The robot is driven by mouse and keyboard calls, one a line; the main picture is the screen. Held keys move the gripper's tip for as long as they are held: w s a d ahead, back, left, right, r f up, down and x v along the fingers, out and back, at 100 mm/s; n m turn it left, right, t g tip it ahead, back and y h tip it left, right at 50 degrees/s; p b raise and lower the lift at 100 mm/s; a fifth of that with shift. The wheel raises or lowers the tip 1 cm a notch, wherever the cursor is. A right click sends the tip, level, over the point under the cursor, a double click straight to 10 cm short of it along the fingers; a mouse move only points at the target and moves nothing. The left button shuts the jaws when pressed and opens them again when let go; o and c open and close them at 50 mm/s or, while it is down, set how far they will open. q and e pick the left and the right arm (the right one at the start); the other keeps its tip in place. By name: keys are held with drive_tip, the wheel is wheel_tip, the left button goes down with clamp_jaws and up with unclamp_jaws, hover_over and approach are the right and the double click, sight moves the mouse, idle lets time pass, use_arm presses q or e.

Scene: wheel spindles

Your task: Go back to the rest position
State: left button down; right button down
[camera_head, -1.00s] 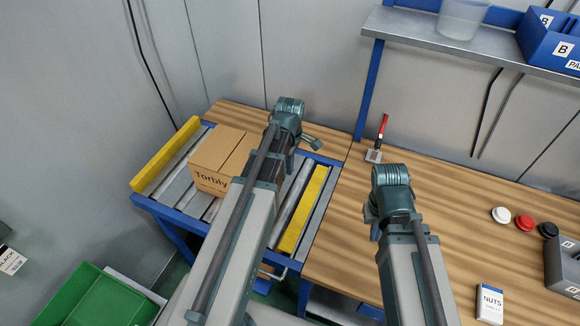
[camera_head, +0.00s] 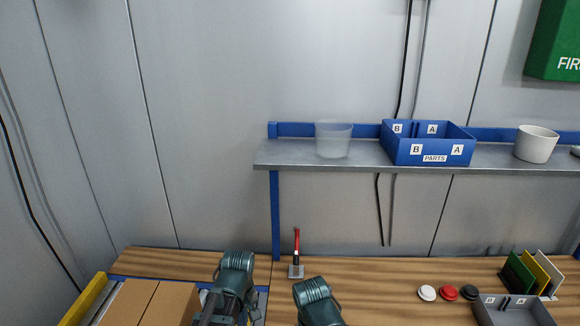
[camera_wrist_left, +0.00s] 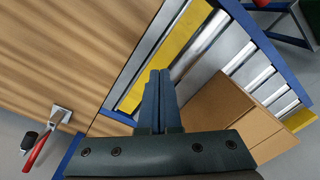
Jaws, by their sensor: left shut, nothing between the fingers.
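My left gripper (camera_wrist_left: 158,85) is shut and empty in the left wrist view, its two fingers together above the roller conveyor's near side. In the head view my left wrist (camera_head: 235,275) shows at the bottom, right of the cardboard box (camera_head: 150,303). The box also shows in the left wrist view (camera_wrist_left: 220,105), to the right of the fingers and apart from them. My right wrist (camera_head: 318,300) is low in the head view, over the wooden workbench (camera_head: 385,275). The right fingers are hidden, so I cannot tell their state.
A red-handled tool (camera_head: 296,250) stands at the bench's back. A shelf (camera_head: 285,153) above holds a clear tub (camera_head: 333,140), a blue parts bin (camera_head: 428,145) and a white pot (camera_head: 535,144). White, red and black caps (camera_head: 448,293) and a grey bin (camera_head: 512,312) are at right.

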use_arm(q)
drive_tip(key=s+d+m, duration=0.7)
drive_tip(key=s+m, duration=0.1)
drive_tip(key=m, duration=0.3)
drive_tip(key=shift+d+f+m+y+b, duration=0.25)
drive_tip(key=shift+f+m+y+b, duration=0.05)
drive_tip(key=shift+f, duration=0.05)
